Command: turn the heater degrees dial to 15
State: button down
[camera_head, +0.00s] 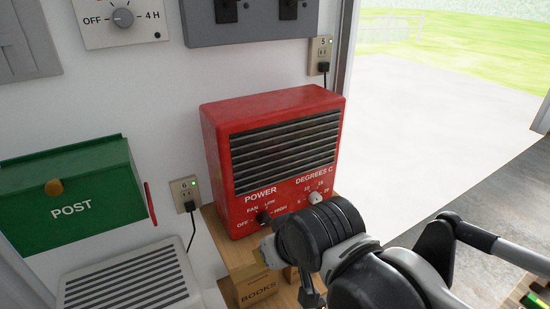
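The red heater (222,160) stands on a wooden surface against the wall, with a dark slatted grille. The white degrees dial (315,197) is at the lower right of its front, under the label "DEGREES C", with numbers around it. Its exact pointer setting is too small to read. The dark power dial (263,217) is to its left, with OFF, FAN, LOW and HIGH around it. My gripper (288,262) is just below and in front of the dials, apart from the degrees dial as far as I can see. My arm hides its fingers in part; their opening is unclear.
A box marked BOOKS (257,290) sits on the wooden surface (217,228) below the heater. A green POST box (95,185) and a white slatted unit (125,280) are at left. An outlet with a plug (185,190) is beside the heater. An open doorway lies at right.

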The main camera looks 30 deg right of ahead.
aim_at(315, 198)
jog(key=z, duration=0.85)
jog(key=k+j+z, duration=0.3)
jog(key=j, duration=0.2)
